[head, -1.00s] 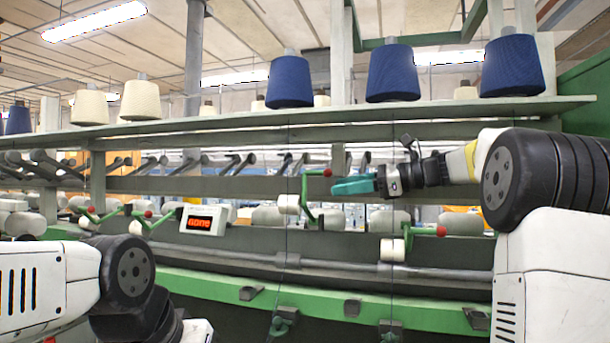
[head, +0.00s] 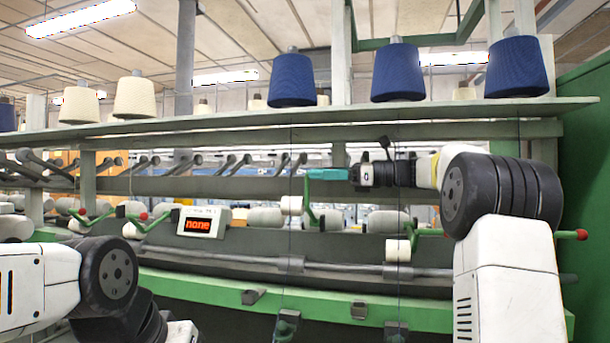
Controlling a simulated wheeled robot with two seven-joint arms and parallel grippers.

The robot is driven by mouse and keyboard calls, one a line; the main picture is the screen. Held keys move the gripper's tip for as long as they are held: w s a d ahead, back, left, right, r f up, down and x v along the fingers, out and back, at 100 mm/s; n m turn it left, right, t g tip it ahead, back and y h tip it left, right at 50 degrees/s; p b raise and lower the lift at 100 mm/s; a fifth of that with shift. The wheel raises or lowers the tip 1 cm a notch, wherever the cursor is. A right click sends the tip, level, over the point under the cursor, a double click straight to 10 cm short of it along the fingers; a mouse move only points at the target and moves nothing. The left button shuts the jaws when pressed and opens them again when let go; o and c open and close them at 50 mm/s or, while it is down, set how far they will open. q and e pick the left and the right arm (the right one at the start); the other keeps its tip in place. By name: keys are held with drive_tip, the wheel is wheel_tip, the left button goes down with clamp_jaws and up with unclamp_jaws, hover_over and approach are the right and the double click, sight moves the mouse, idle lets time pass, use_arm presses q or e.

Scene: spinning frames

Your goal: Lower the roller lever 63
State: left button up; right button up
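A green roller lever (head: 308,208) stands raised in the middle of the machine, beside its pale roller (head: 291,205). I cannot read a number on it. My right gripper (head: 328,174), with teal fingers, is at the lever's upper end and points left. The lever's red knob is hidden at the fingers. The fingers overlap the lever end in the picture, but I cannot tell whether they grip it. My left arm is at the lower left, and its gripper is not in view.
A small display (head: 198,222) with red letters stands left of the lever. Another roller (head: 397,250) has a lowered lever, partly behind my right arm. A red knob (head: 582,234) shows at far right. Blue yarn cones (head: 291,80) stand on the shelf (head: 230,132) above.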

drive_tip(key=shift+x, duration=1.65)
drive_tip(key=shift+c, duration=0.4)
clamp_jaws()
drive_tip(key=shift+d, duration=0.1)
